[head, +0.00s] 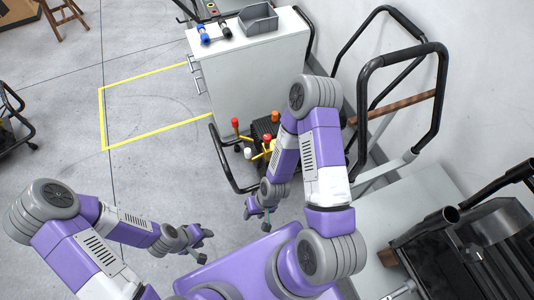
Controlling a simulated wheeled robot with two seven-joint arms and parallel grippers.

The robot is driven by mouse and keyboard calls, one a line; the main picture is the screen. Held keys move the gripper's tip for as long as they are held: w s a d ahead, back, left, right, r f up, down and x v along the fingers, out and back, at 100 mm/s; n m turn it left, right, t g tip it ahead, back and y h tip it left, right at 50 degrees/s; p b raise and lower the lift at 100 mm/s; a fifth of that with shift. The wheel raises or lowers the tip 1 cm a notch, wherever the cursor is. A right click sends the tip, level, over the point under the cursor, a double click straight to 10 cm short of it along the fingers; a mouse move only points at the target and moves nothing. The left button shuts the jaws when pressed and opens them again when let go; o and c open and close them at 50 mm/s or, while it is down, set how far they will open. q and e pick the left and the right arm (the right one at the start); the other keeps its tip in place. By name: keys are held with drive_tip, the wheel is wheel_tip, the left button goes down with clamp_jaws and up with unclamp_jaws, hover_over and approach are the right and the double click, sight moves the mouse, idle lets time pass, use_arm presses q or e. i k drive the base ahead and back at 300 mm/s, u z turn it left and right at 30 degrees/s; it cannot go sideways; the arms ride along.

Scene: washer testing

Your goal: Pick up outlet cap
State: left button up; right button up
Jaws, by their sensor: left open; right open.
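No part in the head view can be surely identified as the outlet cap. A small blue-and-black cylinder (203,33) and a dark cylinder with a pale end (225,29) lie on the white cabinet top (270,42), left of a grey bin (259,19). Red, yellow and white knob-like parts (235,123) stand low in front of the cabinet, partly hidden by my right arm. My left gripper (205,246) is open and empty above the floor. My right gripper (257,215) is open, empty, near my purple base. Both are well apart from the cabinet top.
A black-handled cart (440,80) stands along the right wall, with a dark machine (480,240) at lower right. A yellow floor outline (103,120) lies left of the cabinet. A wooden stool (62,15) is at upper left.

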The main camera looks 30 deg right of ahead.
sight(248, 152)
drive_tip(key=z, duration=0.65)
drive_tip(key=i, duration=0.5)
drive_tip(key=k, duration=1)
drive_tip(key=u, duration=1)
drive_tip(key=i, duration=0.7)
drive_tip(key=z, duration=2.1)
drive_tip(key=i, duration=0.5)
drive_tip(key=z, duration=0.05)
